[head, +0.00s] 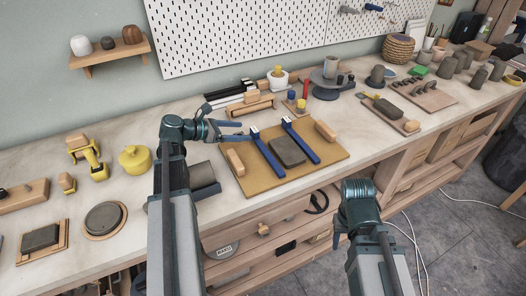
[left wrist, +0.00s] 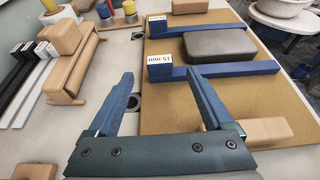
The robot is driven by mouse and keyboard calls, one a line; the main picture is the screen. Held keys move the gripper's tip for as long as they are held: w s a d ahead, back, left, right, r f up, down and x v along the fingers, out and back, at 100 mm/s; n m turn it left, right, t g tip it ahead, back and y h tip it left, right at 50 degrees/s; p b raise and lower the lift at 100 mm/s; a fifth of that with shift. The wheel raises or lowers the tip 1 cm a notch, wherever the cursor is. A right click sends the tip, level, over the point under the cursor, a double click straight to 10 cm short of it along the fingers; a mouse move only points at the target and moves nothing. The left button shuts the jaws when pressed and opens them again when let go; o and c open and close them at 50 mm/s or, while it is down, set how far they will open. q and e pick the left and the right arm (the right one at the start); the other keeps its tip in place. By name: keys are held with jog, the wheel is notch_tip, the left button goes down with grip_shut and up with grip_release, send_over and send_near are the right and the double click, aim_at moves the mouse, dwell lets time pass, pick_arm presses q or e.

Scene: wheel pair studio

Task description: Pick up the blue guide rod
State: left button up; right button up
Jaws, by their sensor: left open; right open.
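Two blue guide rods lie side by side on a tan board (head: 328,163), one left (head: 268,153) and one right (head: 301,141), each with a white label at its far end. In the left wrist view the nearer rod (left wrist: 230,70) reads "15 mm"; the farther rod (left wrist: 205,29) lies beyond a grey block (left wrist: 218,46). My left gripper (head: 241,131) is open and empty, just left of the left rod's labelled end.
Wooden blocks (head: 235,162) (head: 325,130) flank the rods on the board. A wooden holder (head: 252,108) and black and white bars stand behind my left gripper. A grey tray (head: 202,181) sits left of the board.

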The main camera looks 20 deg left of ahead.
aim_at(252, 131)
pick_arm(q)
jog(key=shift+x, duration=0.95)
jog(key=b+x, duration=0.2)
jog(key=x, duration=0.2)
jog(key=shift+w+f, duration=0.1)
jog(key=shift+w, duration=0.05)
jog(key=shift+w+d+f, duration=0.1)
jog(key=shift+w+d, duration=0.25)
jog(key=shift+d, duration=0.05)
jog(key=shift+c, duration=0.3)
grip_shut()
